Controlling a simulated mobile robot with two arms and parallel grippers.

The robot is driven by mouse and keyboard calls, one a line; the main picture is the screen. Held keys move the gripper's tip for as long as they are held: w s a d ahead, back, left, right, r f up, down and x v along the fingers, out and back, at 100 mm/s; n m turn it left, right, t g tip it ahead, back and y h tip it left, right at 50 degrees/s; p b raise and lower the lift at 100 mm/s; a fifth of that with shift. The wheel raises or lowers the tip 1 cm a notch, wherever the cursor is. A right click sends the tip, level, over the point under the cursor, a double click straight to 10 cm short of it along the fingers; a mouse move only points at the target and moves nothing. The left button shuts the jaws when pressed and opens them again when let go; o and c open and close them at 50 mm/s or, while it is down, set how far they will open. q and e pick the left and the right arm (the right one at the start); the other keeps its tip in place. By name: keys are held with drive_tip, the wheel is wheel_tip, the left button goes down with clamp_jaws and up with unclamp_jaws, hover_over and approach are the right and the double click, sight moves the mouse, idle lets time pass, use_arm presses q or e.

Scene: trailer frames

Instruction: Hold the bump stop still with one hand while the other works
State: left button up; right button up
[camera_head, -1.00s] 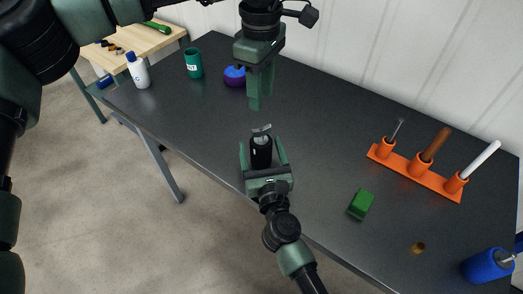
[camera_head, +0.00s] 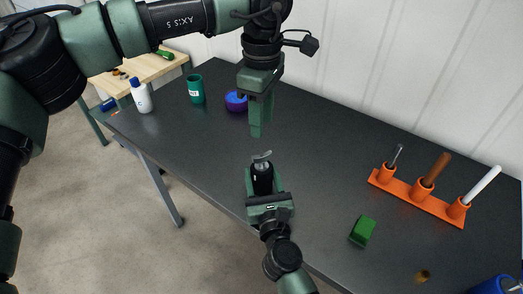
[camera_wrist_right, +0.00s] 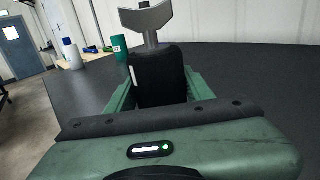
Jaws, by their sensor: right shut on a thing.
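On the dark table (camera_head: 320,150), an orange rack (camera_head: 415,198) holds several tools at the right. A green block (camera_head: 363,230) lies nearer. A teal cup (camera_head: 195,90), a white bottle (camera_head: 143,98) and a blue-purple round thing (camera_head: 235,101) stand at the back left.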

sight(262, 154)
use_arm(q)
wheel_tip(262, 154, down, 11)
drive_tip(key=n, duration=0.9)
drive_tip(key=shift+f, duration=0.15)
drive_tip(key=shift+c, duration=0.4)
